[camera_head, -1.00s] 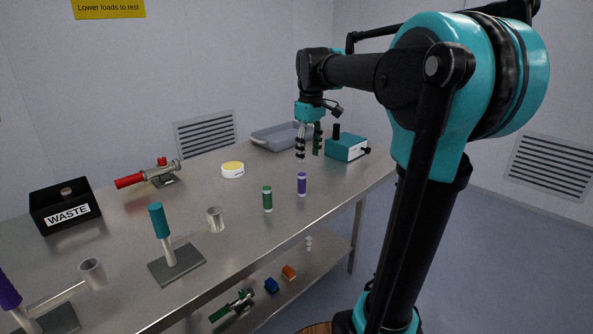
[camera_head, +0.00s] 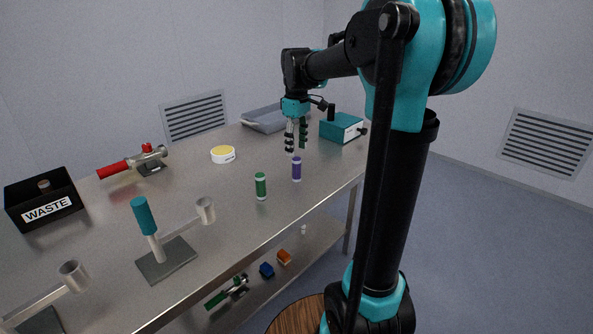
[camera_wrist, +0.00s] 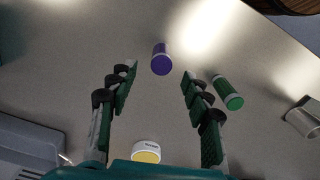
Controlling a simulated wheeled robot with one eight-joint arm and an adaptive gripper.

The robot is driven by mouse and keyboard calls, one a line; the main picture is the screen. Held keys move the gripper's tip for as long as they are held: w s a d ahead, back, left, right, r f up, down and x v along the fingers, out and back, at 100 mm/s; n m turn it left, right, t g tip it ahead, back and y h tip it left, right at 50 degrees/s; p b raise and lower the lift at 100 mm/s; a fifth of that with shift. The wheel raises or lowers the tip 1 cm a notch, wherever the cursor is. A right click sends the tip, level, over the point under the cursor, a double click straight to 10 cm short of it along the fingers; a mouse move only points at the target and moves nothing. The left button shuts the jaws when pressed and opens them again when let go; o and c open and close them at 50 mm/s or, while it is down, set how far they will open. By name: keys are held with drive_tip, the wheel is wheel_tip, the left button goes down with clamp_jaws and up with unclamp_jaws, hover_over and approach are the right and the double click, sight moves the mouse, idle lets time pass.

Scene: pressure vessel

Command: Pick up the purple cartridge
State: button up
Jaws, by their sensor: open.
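The purple cartridge (camera_head: 297,169) stands upright on the steel table, close to its front edge. In the wrist view the purple cartridge (camera_wrist: 161,60) lies ahead of and between the fingertips, apart from both. My gripper (camera_head: 296,150) points down above the table, just behind the cartridge in the head view. Its fingers are spread and empty; the gripper also shows in the wrist view (camera_wrist: 158,75). The exact height of the fingertips over the table is hard to tell.
A green cartridge (camera_head: 260,186) stands left of the purple one. A white-and-yellow round container (camera_head: 223,155), a teal box (camera_head: 341,128), a grey tray (camera_head: 262,121) and a teal-handled stand (camera_head: 165,257) are on the table. A black waste bin (camera_head: 42,198) stands at the left.

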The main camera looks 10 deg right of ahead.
sight(296, 158)
drive_tip(key=shift+s+f, duration=0.1)
drive_tip(key=shift+f, duration=2.95)
clamp_jaws()
